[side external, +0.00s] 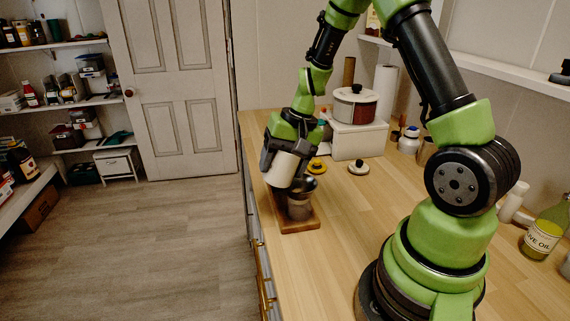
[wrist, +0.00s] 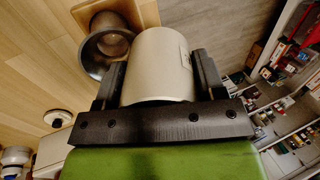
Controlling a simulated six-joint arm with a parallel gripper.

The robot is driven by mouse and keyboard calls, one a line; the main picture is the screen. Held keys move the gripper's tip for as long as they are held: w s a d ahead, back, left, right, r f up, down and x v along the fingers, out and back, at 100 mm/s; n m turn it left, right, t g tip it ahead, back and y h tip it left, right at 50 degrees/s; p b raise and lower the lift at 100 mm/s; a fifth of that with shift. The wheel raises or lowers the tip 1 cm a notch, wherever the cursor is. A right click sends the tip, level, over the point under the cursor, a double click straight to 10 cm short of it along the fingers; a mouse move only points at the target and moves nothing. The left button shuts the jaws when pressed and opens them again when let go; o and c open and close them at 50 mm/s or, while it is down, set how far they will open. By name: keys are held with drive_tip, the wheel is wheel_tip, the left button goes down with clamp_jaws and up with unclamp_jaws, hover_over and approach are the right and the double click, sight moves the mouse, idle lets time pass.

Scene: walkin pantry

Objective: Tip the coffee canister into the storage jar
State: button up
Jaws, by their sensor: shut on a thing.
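My gripper (side external: 285,163) is shut on the cream coffee canister (side external: 282,168), one finger on each side. The canister is tilted and sits just above and beside the storage jar (side external: 299,208). In the wrist view the canister (wrist: 160,68) fills the space between the fingers, and its mouth is hidden. The dark grey jar (wrist: 92,52) shows to its left with its opening visible. The jar stands upright on a small wooden board (side external: 305,226) near the counter's edge. I cannot tell whether anything is pouring or whether canister and jar touch.
A white box (side external: 358,141) carries a pot (side external: 355,105). A white bottle (side external: 408,140) stands nearby. The counter right of the board is clear.

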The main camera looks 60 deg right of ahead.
drive_tip(key=shift+w+r+t+y, duration=0.1)
drive_tip(key=shift+t+y, duration=0.4)
drive_tip(key=t+y, duration=0.3)
drive_tip(key=shift+w+a, duration=0.15)
drive_tip(key=shift+a, duration=0.05)
drive_tip(key=t+y, duration=0.2)
drive_tip(key=shift+f+t+y, duration=0.25)
drive_tip(key=shift+t+y, duration=0.15)
idle(0.3)
